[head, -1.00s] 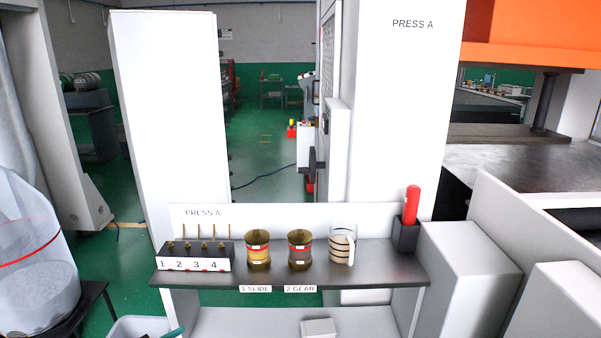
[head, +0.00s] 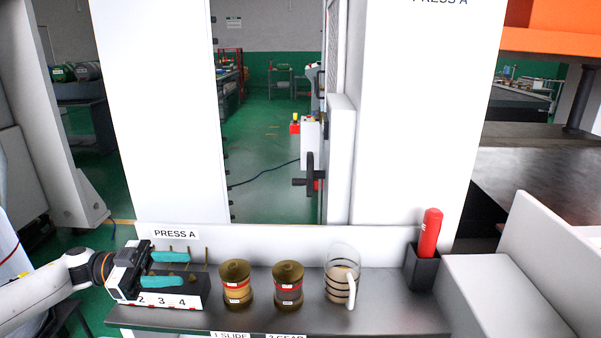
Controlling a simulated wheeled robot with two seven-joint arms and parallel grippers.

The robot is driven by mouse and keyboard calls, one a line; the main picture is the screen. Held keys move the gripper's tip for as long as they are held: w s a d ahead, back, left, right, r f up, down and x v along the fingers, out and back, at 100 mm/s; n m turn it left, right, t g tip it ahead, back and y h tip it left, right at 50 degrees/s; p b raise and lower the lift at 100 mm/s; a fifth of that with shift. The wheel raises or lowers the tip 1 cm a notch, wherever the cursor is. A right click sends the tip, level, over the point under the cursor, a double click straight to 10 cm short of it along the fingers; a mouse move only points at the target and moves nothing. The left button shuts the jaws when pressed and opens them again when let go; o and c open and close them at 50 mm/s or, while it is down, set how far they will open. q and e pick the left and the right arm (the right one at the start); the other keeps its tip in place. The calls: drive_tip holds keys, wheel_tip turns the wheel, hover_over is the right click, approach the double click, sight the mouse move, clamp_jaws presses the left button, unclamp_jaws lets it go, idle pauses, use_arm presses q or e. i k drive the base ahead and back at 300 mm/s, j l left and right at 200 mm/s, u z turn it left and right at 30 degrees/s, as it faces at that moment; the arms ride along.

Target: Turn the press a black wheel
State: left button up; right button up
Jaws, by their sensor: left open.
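The black wheel (head: 309,176) of press A shows edge-on beside the doorway, on the inner side of the white press column (head: 410,110). A handle sticks out from it to the left. My left gripper (head: 163,269) is at the lower left, over the numbered rack (head: 185,300) on the shelf. Its two teal fingers are apart and nothing shows between them. It is well to the left of and below the wheel and does not touch it. The arm hides part of the rack. My right gripper is not in view.
The dark shelf (head: 395,315) holds two brown jars, SLIDE (head: 236,284) and GEAR (head: 288,286), a clear measuring jug (head: 341,278) and a red bottle (head: 430,235) in a black holder. The doorway in front of the wheel is clear. A small box with a red knob (head: 295,126) is near the wheel.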

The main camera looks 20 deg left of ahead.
sight(312, 174)
drive_tip(key=i, duration=1.3)
